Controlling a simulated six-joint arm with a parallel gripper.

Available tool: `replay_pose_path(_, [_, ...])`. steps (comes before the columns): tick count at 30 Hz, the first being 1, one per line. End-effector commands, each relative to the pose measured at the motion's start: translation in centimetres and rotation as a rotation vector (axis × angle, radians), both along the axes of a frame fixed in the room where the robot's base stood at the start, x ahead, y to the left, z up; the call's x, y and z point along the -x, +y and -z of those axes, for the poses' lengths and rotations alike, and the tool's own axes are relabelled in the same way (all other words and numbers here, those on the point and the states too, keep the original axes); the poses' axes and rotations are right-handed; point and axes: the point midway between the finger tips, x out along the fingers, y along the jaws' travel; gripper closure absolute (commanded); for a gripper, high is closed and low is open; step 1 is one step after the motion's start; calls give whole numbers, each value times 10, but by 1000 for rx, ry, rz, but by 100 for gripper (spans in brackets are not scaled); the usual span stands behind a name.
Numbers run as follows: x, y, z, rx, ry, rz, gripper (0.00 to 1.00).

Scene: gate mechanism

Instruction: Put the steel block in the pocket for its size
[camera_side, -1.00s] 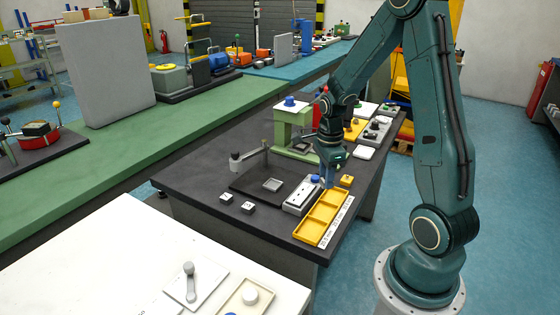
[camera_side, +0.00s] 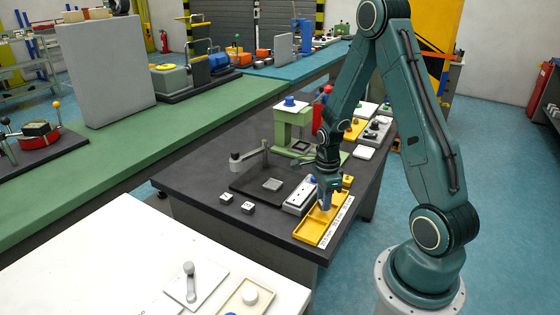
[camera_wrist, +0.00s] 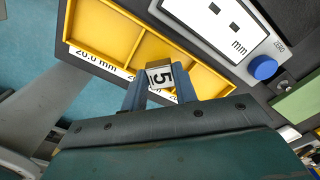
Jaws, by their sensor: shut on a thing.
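My gripper (camera_side: 325,203) is over the yellow tray (camera_side: 311,232), at its middle part. In the wrist view my gripper (camera_wrist: 160,82) is shut, with its blue fingers on either side of the steel block (camera_wrist: 160,76). The block's white label reads "5", possibly cut off. The yellow tray also shows in the wrist view (camera_wrist: 104,33), with a divider between pockets and a strip reading "20.0 mm". The block is in front of the tray's strip-side edge and divider. Whether it touches the tray I cannot tell.
A grey gauge with an "mm" marking and a blue knob (camera_wrist: 262,67) stands close beside the tray. A green stand (camera_side: 292,126) is behind.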

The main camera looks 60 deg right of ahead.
Motion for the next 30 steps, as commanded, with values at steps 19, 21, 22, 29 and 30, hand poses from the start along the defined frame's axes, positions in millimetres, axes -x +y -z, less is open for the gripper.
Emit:
replay_pose_path(19, [0, 0, 22, 0, 0, 0, 100])
replay_pose_path(21, [0, 0, 24, 1, -1, 0, 100])
replay_pose_path(22, [0, 0, 24, 1, -1, 0, 70])
replay_pose_path(29, [0, 0, 24, 1, -1, 0, 62])
replay_pose_path(30, [0, 0, 24, 1, -1, 0, 62])
